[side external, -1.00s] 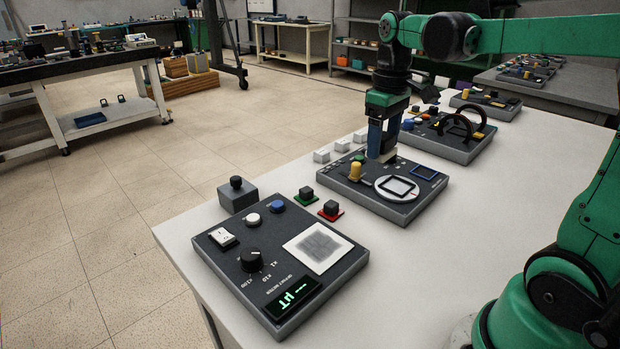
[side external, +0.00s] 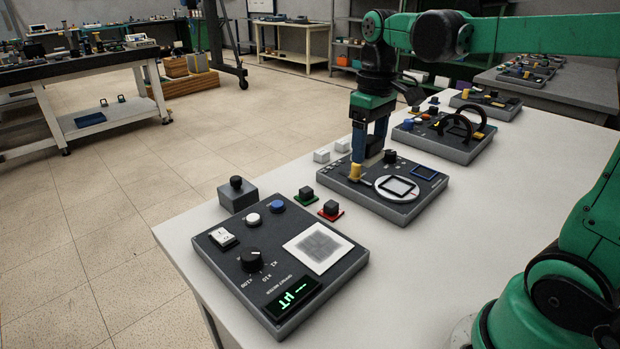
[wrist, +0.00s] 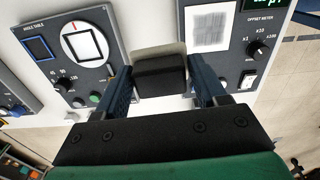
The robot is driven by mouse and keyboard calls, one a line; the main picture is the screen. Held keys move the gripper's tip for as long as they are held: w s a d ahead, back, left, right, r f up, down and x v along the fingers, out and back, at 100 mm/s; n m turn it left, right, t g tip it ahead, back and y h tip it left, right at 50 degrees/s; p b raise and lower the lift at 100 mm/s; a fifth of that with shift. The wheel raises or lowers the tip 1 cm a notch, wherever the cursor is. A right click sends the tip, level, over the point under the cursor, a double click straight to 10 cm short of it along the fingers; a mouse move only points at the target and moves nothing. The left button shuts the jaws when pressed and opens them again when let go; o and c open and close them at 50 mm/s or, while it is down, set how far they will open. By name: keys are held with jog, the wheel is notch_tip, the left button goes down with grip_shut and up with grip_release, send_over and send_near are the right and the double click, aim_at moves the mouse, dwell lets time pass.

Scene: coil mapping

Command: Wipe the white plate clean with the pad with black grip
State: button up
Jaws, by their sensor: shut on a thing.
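My gripper (wrist: 162,88) is shut on a pad with a black grip (wrist: 160,74). The pad's pale grey edge shows beyond the black block in the wrist view. In the side view my gripper (side external: 368,160) hangs over the back left of the middle panel, behind a yellow knob; the pad is hardly visible there. The white plate (side external: 346,247) is a square on the near panel with a dark grey smudge over its middle. It also shows at the top of the wrist view (wrist: 228,10), apart from the held pad.
The near panel (side external: 222,262) has knobs, a switch and a green display. Black blocks on green (side external: 305,195) and red (side external: 331,209) bases stand between the panels. White blocks (side external: 321,156) stand behind.

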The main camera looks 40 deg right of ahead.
send_over(332, 257)
notch_tip(332, 257, down, 6)
jog(key=shift+d+f, duration=0.2)
jog(key=shift+f, duration=1.4)
jog(key=shift+d+f, duration=0.15)
jog(key=shift+f, duration=1.45)
notch_tip(332, 257, down, 2)
jog(key=shift+w+r, duration=0.2)
jog(key=shift+w, duration=0.65)
jog(key=shift+c, duration=0.6)
jog(key=shift+w+f, duration=0.2)
jog(key=shift+w, duration=0.5)
jog(key=shift+w+r, duration=0.1)
jog(key=shift+w, duration=1.8)
jog(key=shift+s, duration=3.35)
jog(key=shift+s+a, duration=0.2)
jog(key=shift+w+a, duration=0.2)
jog(key=shift+a, duration=0.05)
jog(key=shift+w, duration=3.45)
jog(key=shift+s, duration=3.55)
notch_tip(332, 257, up, 8)
